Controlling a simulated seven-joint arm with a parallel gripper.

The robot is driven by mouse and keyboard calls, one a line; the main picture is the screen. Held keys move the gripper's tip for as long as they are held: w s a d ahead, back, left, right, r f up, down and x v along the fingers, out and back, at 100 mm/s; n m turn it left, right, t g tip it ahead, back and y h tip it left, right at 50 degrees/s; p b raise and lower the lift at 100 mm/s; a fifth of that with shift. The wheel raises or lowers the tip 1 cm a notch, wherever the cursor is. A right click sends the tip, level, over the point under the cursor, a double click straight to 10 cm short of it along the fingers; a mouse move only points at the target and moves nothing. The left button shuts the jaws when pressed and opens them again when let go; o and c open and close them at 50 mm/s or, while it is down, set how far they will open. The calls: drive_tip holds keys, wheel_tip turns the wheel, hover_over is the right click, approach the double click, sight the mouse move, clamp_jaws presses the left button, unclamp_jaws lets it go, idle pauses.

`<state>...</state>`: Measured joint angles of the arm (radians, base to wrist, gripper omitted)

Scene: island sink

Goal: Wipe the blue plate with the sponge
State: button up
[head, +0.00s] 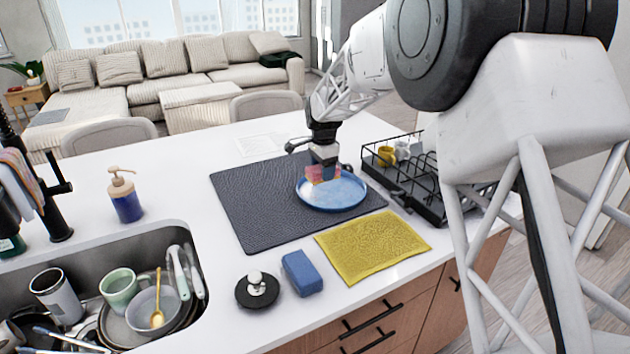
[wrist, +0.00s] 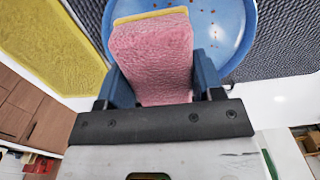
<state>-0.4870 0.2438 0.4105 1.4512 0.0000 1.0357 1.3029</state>
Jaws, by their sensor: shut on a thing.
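The blue plate (head: 332,192) lies on the dark textured mat (head: 262,205) on the island counter. My gripper (head: 323,165) is over the back left part of the plate. It is shut on a pink sponge (head: 318,174) with a yellow layer. In the wrist view the sponge (wrist: 152,60) sits between the two blue fingers and covers part of the plate (wrist: 232,30). Several small brown specks show on the plate there. Whether the sponge touches the plate I cannot tell.
A yellow cloth (head: 373,246) lies in front of the mat. A blue block (head: 301,273) and a black round brush (head: 257,289) are left of it. A black dish rack (head: 420,180) with cups stands right of the plate. The sink (head: 100,290) holds dishes; a soap bottle (head: 125,197) stands behind it.

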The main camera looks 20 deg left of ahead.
drive_tip(key=shift+w+d, duration=0.2)
drive_tip(key=shift+w, duration=0.65)
